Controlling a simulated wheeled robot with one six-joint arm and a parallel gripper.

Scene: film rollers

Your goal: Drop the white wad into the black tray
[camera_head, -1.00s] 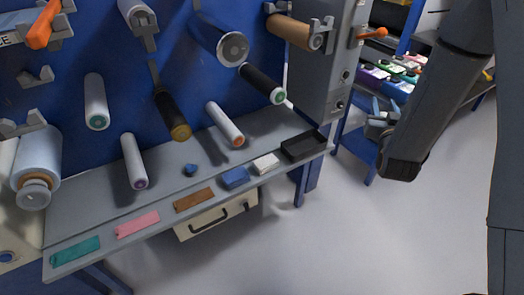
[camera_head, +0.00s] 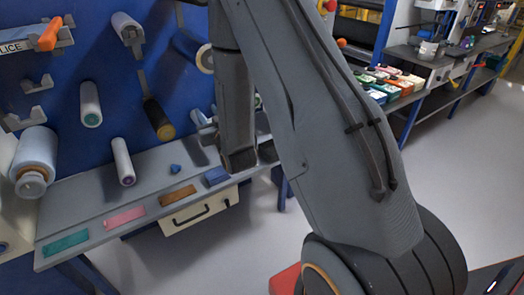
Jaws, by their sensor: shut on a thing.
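My gripper (camera_head: 203,126) hangs in front of the shelf's right part, its pale grey jaws at the left of my dark wrist. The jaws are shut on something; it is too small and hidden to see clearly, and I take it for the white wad. The black tray (camera_head: 267,152) lies at the right end of the shelf. Only a dark sliver of it shows between my wrist and my arm. The gripper is left of the tray and above the shelf.
The grey shelf (camera_head: 85,205) carries teal (camera_head: 66,243), pink (camera_head: 124,216), brown (camera_head: 178,195) and blue (camera_head: 217,176) pieces and a small blue lump (camera_head: 175,169). Rollers jut from the blue panel (camera_head: 60,100) above. A workbench (camera_head: 425,55) stands at the far right.

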